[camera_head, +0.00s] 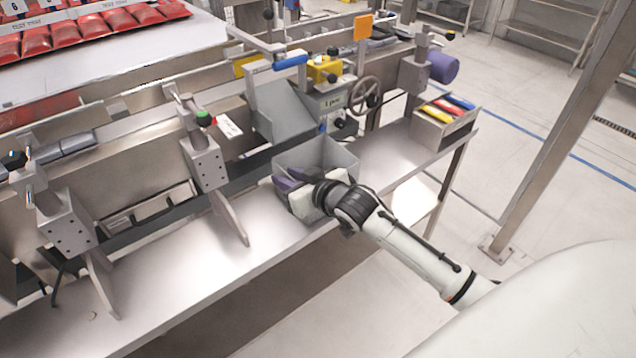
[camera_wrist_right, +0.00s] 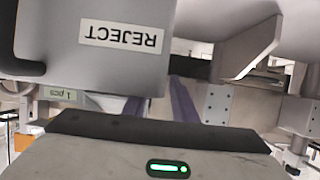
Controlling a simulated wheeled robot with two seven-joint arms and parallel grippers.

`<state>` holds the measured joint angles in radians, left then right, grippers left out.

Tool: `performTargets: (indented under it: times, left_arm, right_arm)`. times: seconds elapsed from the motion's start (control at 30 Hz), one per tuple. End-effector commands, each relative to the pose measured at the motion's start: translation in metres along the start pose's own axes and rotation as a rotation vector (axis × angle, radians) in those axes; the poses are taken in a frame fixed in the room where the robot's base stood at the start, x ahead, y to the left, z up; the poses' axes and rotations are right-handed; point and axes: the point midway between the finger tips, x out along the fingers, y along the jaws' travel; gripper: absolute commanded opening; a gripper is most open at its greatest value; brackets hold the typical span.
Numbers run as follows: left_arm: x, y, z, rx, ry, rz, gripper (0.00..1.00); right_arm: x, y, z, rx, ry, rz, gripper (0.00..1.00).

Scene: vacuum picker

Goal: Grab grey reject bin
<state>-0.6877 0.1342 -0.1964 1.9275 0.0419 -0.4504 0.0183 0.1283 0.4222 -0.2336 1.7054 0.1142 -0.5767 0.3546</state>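The grey reject bin (camera_head: 330,157) is an open-topped box on the steel shelf below the machine. In the right wrist view its grey wall (camera_wrist_right: 50,42) fills the upper left, with an upside-down REJECT label. My right gripper (camera_head: 289,181), with purple fingers, is at the bin's near left corner. In the wrist view its two fingers (camera_wrist_right: 158,105) stand apart with a gap between them, close to the bin's edge. The near one is partly hidden by the bin, and I cannot tell whether either touches it. My left gripper is not in view.
A grey chute (camera_head: 285,112) and a panel (camera_head: 333,103) stand behind the bin. A box of coloured items (camera_head: 443,122) is at the shelf's right end. Metal brackets (camera_head: 205,165) stand to the left. The front left of the shelf (camera_head: 175,285) is clear.

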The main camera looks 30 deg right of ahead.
Motion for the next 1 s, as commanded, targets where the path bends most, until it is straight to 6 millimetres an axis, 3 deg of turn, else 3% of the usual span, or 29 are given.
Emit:
performTargets:
  times: [0.1,0.27,1.0]
  left_arm:
    - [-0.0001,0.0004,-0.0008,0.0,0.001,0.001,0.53]
    - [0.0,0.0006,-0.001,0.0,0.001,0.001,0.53]
    - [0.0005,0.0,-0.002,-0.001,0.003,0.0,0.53]
  right_arm:
    - [-0.0003,-0.0002,0.0001,0.0,0.0,0.0,0.25]
    - [-0.0005,-0.0001,0.0001,0.0,0.0,0.0,0.0]
    - [-0.0007,0.0001,0.0003,0.0,0.0,0.0,0.0]
